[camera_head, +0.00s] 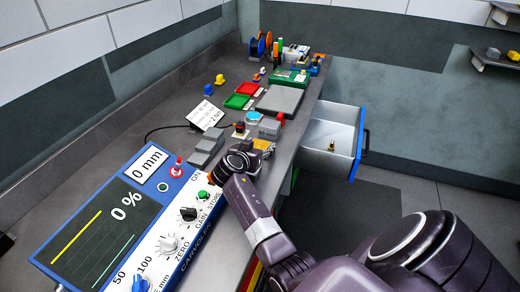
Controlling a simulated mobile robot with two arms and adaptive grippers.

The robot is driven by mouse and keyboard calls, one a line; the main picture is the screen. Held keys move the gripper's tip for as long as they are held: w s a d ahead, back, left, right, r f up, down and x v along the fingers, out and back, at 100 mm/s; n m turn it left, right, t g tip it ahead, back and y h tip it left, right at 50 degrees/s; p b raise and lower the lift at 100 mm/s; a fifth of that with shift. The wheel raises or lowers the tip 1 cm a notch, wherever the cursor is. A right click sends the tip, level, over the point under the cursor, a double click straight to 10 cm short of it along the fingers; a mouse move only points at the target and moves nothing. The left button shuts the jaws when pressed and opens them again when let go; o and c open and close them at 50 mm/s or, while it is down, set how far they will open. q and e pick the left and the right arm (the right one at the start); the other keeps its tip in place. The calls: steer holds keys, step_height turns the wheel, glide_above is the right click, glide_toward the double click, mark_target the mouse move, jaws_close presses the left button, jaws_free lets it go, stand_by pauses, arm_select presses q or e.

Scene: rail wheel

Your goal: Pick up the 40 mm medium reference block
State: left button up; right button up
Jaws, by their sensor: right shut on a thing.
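My right arm reaches in from the lower right, and its gripper (262,148) is low over the bench near the right edge. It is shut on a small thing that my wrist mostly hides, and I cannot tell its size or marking. A yellow-orange patch shows at the fingers. Grey stepped blocks (206,146) lie on the bench just left of the wrist, apart from it. Another grey block (269,128) stands just beyond the gripper. I cannot read which is the 40 mm medium reference block. My left gripper is not in view.
A blue gauge console (127,220) with knobs fills the near bench. An open drawer (333,130) juts out at the right.

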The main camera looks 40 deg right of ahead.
jaws_close()
steer(key=shift+w+r, duration=0.15)
steer(key=shift+r, duration=0.05)
steer(key=shift+r, duration=0.1)
